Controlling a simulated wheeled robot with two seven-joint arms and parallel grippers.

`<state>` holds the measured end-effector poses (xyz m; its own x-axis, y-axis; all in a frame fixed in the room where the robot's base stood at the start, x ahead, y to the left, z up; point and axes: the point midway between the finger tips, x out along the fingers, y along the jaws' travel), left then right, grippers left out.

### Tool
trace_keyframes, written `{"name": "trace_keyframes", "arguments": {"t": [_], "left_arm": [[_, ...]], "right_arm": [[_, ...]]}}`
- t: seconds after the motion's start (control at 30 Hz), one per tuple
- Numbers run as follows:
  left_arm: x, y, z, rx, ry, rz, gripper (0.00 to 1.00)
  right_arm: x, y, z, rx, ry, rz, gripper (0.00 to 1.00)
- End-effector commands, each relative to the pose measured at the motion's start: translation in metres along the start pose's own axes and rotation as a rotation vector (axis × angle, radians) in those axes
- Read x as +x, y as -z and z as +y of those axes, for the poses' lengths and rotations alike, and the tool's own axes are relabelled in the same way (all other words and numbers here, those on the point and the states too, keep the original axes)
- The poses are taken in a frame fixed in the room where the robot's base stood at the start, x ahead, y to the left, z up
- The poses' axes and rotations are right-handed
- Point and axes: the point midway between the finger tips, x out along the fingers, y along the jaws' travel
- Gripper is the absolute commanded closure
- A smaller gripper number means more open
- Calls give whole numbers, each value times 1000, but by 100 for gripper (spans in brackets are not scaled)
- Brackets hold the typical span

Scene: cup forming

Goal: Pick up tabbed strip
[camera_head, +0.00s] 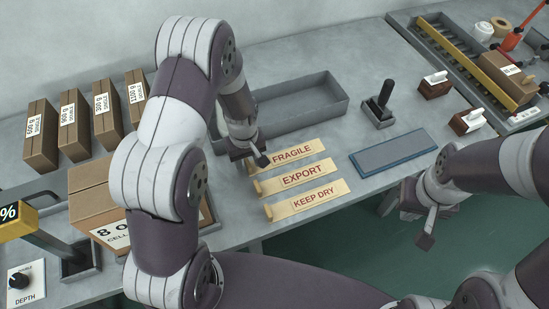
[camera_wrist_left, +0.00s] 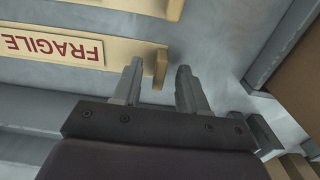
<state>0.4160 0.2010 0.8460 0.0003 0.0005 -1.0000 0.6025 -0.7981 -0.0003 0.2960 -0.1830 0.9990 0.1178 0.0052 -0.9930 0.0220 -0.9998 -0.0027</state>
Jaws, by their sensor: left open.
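Three cream tabbed strips with red lettering lie in a stack of rows on the table: the FRAGILE strip (camera_head: 292,153), the EXPORT strip (camera_head: 302,176) and the KEEP DRY strip (camera_head: 314,197). Each has a raised tab at its left end. My left gripper (camera_head: 258,158) is open at the tab end of the FRAGILE strip. In the left wrist view, the FRAGILE strip's tab (camera_wrist_left: 161,68) shows between the tips of my open left gripper (camera_wrist_left: 158,80); contact cannot be told. My right gripper (camera_head: 422,232) hangs past the table's front edge, away from the strips; its jaw opening is unclear.
A grey tray (camera_head: 300,107) lies behind the strips. A blue pad (camera_head: 394,152) and a black-handled stamp (camera_head: 380,105) are to the right. A large carton (camera_head: 88,204) stands left, partly behind my left arm. Several small boxes (camera_head: 73,125) stand behind it.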

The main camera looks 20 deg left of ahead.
Motion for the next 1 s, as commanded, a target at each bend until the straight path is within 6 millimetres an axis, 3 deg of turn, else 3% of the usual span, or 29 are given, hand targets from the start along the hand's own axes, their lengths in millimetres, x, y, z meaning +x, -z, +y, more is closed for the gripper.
{"name": "trace_keyframes", "arguments": {"t": [0.03,0.13,0.17,0.57,0.8,1.0], "left_arm": [[0,0,0,0,0,0,64],[0,0,0,0,0,0,96],[0,0,0,0,0,0,100],[-5,0,0,0,-1,1,100],[-42,1,1,0,-3,5,100],[-69,-41,24,7,-2,2,100]], "right_arm": [[0,0,0,0,0,0,100],[0,0,0,0,0,0,100],[0,0,0,0,0,0,100],[1,0,0,0,0,0,100],[4,0,0,0,0,0,100],[8,-1,0,0,0,0,100]]}}
